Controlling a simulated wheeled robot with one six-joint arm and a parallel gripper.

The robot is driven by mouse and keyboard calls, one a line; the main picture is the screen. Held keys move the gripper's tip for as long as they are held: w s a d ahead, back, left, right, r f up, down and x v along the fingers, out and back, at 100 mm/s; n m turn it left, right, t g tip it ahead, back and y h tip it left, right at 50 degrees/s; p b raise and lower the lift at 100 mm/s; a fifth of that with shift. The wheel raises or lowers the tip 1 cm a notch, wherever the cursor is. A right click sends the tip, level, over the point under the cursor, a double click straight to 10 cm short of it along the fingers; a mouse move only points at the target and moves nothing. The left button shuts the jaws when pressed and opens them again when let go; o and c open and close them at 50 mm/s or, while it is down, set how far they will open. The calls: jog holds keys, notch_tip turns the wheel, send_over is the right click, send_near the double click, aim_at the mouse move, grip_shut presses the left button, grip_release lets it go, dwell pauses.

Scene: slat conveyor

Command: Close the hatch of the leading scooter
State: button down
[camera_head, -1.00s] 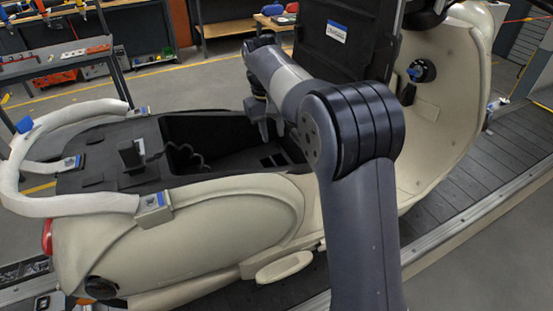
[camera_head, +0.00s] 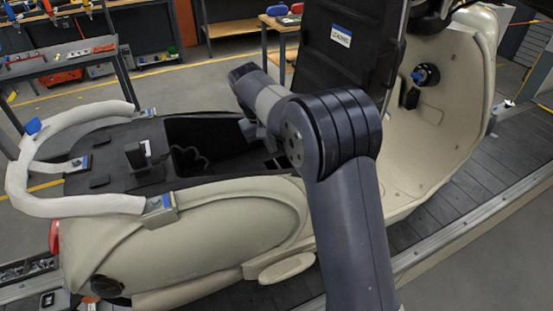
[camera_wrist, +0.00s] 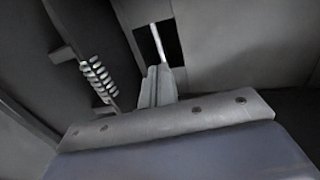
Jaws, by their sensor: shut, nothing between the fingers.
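The cream scooter (camera_head: 240,225) stands on the conveyor in the head view, its tail to the left. Its hatch (camera_head: 350,75) is a black panel with a blue-and-white label, standing open and nearly upright at the front end of the open black compartment (camera_head: 190,130). My gripper (camera_head: 247,130) is low over the compartment, left of the hatch, and partly hidden by my arm. In the wrist view its fingers (camera_wrist: 158,88) are shut and empty. A coil spring (camera_wrist: 98,78) shows beside them, near grey and dark surfaces. Whether the fingers touch anything cannot be told.
White padded rails (camera_head: 70,205) surround the scooter's tail. The cream front shield (camera_head: 440,120) rises right of the hatch. Workbenches (camera_head: 150,75) and a wooden table (camera_head: 270,25) stand behind on open floor. The dark conveyor slats (camera_head: 480,185) run to the right.

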aim_at(277, 164)
jog(key=p+x, duration=0.1)
jog(key=x, duration=0.6)
notch_tip(277, 164, down, 2)
jog(key=shift+s+d+b, duration=0.1)
jog(key=shift+b, duration=0.45)
jog(key=w+b+v, duration=0.1)
jog(key=v, duration=1)
jog(key=shift+s+r, duration=0.15)
jog(key=shift+s, duration=0.25)
jog(key=p+x, duration=0.1)
jog(key=x, duration=1)
